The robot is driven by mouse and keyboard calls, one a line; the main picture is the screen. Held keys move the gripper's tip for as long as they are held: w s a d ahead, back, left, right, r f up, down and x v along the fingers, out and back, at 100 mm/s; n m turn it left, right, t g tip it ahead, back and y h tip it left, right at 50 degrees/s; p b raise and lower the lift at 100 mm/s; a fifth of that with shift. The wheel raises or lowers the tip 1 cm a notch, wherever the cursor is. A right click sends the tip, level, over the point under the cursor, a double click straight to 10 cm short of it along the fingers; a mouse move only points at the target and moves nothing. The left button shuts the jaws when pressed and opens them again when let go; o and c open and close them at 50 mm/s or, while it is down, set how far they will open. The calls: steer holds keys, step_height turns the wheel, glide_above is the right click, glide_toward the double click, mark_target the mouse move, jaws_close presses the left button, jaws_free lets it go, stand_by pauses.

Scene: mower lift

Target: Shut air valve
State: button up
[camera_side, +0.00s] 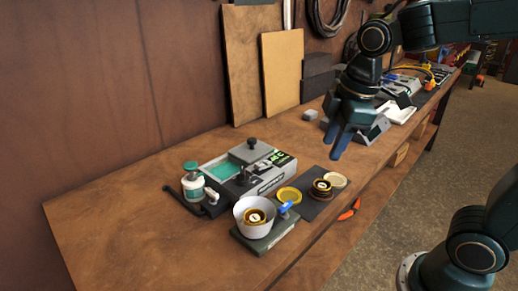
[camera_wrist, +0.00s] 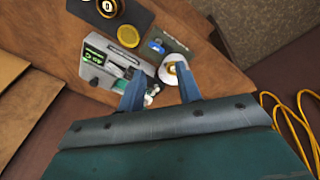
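A small blue-handled part (camera_side: 285,207), which looks like the air valve, sits on a dark flat base (camera_side: 275,236) beside a white cup (camera_side: 243,212) with a brass-rimmed piece inside. The blue part (camera_wrist: 155,46) also shows in the wrist view, near the white cup (camera_wrist: 166,72). I cannot tell whether the valve is open or shut. My gripper (camera_side: 338,150) hangs above the bench, behind and to the right of the valve and well apart from it. In the wrist view its two blue fingers (camera_wrist: 160,88) are spread with nothing held between them.
A grey device with a green display (camera_side: 280,160) stands behind the valve, with a green-topped bottle (camera_side: 193,182) to its left. A dark mat (camera_side: 309,207) holds a brass-and-black round part (camera_side: 321,188). A yellow dish (camera_side: 289,195) lies nearby. The bench's front left is clear.

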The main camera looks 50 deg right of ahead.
mark_target(285, 205)
steer(key=w+a+f+n+g, duration=0.1)
steer(key=w+f+n+g, duration=0.1)
steer(key=w+f+n, duration=0.4)
steer(key=w+n, duration=0.2)
steer(key=w, duration=0.1)
steer(key=shift+w+a+n+g, duration=0.2)
steer(key=shift+a+n+g, duration=0.1)
steer(key=shift+a, duration=0.1)
steer(key=shift+f, duration=0.1)
steer(key=shift+f, duration=6.8)
steer(key=shift+c, duration=0.4)
jaws_close()
